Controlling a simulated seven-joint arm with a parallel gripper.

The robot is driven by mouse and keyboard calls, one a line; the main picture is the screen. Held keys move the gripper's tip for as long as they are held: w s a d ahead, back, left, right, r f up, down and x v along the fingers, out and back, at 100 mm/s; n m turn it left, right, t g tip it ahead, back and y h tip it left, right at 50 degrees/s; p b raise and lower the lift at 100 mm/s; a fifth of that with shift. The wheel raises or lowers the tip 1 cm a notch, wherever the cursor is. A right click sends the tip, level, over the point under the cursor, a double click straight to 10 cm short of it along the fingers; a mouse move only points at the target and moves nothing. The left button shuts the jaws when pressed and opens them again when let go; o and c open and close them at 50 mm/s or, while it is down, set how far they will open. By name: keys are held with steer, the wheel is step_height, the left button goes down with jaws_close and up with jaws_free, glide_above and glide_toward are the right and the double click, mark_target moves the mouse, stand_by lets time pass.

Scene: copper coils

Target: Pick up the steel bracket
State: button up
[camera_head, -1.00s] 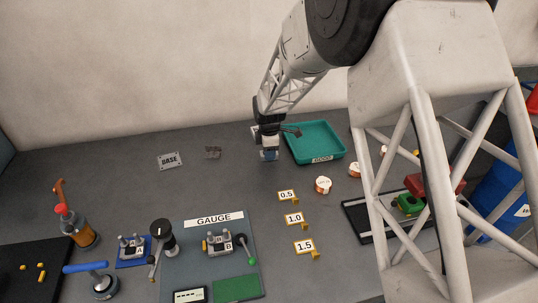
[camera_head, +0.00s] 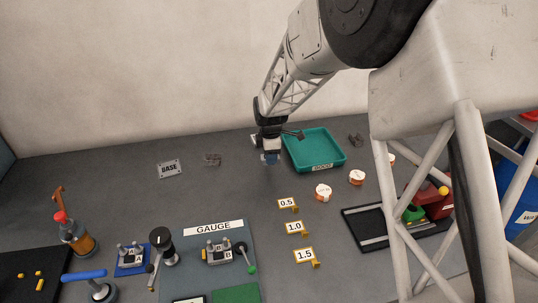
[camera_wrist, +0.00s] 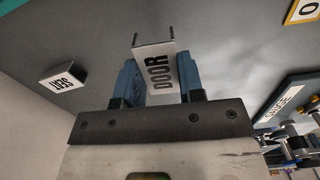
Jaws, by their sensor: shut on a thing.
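My gripper (camera_head: 270,158) hangs beside the left edge of the green tray.
The green tray (camera_head: 340,163) marked GOOD is just right of my gripper. Small dark pieces lie left of the gripper (camera_head: 211,160) and beyond the tray (camera_head: 355,140). White-topped copper coils (camera_head: 323,192), number tags (camera_head: 294,228) and the GAUGE board (camera_head: 180,262) are nearer.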

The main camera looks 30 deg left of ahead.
steer(key=s+d, duration=0.3)
steer(key=s+d+r, duration=0.1)
steer(key=s+d, duration=0.5)
steer(key=s, duration=0.1)
steer(key=shift+d+r, duration=0.2)
steer(key=shift+d, duration=0.2)
steer(key=shift+w, duration=0.1)
stand_by(0.4)
steer(key=shift+n, duration=0.3)
steer(key=w+d, duration=0.3)
steer(key=w, duration=0.2)
steer(key=w+d, duration=0.3)
steer(key=w, duration=0.2)
steer(key=w+d, duration=0.3)
steer(key=w, duration=0.3)
steer(key=shift+d+r, duration=0.35)
steer(key=shift+d, duration=0.05)
steer(key=shift+w+a, duration=0.1)
steer(key=shift+w, duration=0.05)
glide_above(322, 149)
steer(key=shift+f, duration=0.75)
steer(key=shift+f, duration=0.15)
